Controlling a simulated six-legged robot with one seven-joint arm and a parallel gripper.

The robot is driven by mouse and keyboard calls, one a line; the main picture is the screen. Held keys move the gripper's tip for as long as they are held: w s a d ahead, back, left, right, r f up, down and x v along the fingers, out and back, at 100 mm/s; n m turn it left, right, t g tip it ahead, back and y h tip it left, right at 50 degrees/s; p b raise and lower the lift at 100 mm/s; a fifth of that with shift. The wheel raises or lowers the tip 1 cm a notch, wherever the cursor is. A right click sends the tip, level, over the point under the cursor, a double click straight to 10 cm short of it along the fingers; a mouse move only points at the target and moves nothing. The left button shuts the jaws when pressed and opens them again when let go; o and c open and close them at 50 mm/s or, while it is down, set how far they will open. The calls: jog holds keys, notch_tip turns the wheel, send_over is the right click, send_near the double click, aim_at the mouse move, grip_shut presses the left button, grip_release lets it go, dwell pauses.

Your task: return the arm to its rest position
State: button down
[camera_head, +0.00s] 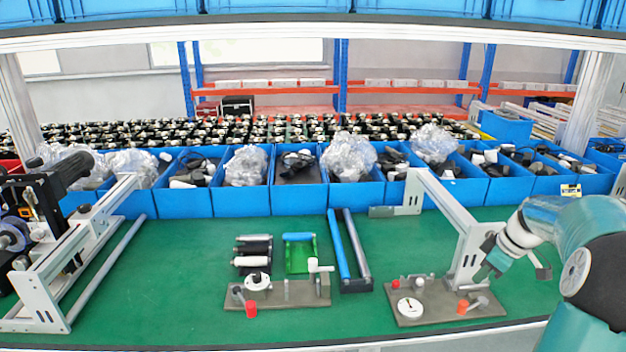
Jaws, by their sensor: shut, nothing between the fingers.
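My teal arm (590,260) enters from the right edge and reaches left over the green worktable (385,238). My gripper (490,264) is at its end, dark and small in the picture, with nothing seen in it. It is shut. It appears just above or in front of the right fixture with the grey base plate (440,312); I cannot tell whether it touches the white upright there.
A white angled frame (455,205) stands close behind my gripper. A left fixture (285,294), rollers and a green tray (300,255) occupy the middle. Blue bins (297,198) line the back. A shelf edge (300,30) crosses overhead.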

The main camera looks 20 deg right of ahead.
jog(key=a+r+m+h, duration=0.1)
jog(key=a+r, duration=0.3)
jog(key=a, duration=0.8)
jog(key=a+r+m+h, duration=0.1)
jog(key=a+r, duration=0.3)
jog(key=a, duration=0.9)
jog(key=s+a+m+t, duration=0.2)
jog(key=s+a+m, duration=0.1)
jog(key=s+a, duration=1)
jog(key=shift+s+a+m, duration=0.15)
jog(key=shift+a+m, duration=0.15)
jog(key=shift+a, duration=0.8)
